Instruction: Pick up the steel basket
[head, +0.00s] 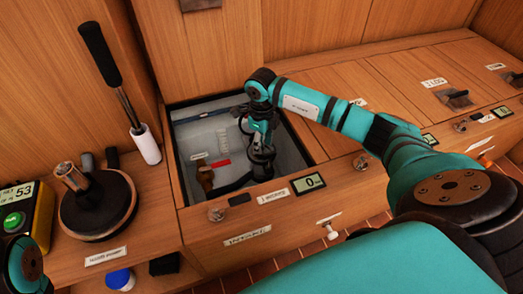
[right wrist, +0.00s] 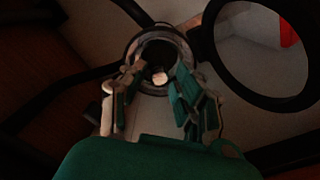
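My right gripper (head: 262,155) reaches down into an open, grey-lined compartment (head: 294,152) in the wooden counter. In the right wrist view its two fingers (right wrist: 157,82) stand apart. A round, grey-rimmed part (right wrist: 137,48) with a dark hollow and a pale spot lies beyond the fingertips; I cannot tell whether they touch it. I cannot clearly make out a steel basket in either view; my arm and gripper cover part of the compartment. My left gripper is out of view.
A brown-handled item (head: 205,178) and a red piece (head: 220,163) are inside the compartment. A black-handled tool in a white holder (head: 148,147) and a dark round drum (head: 97,207) stand left. Closed lids (head: 335,90) extend right. A raised panel stands behind.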

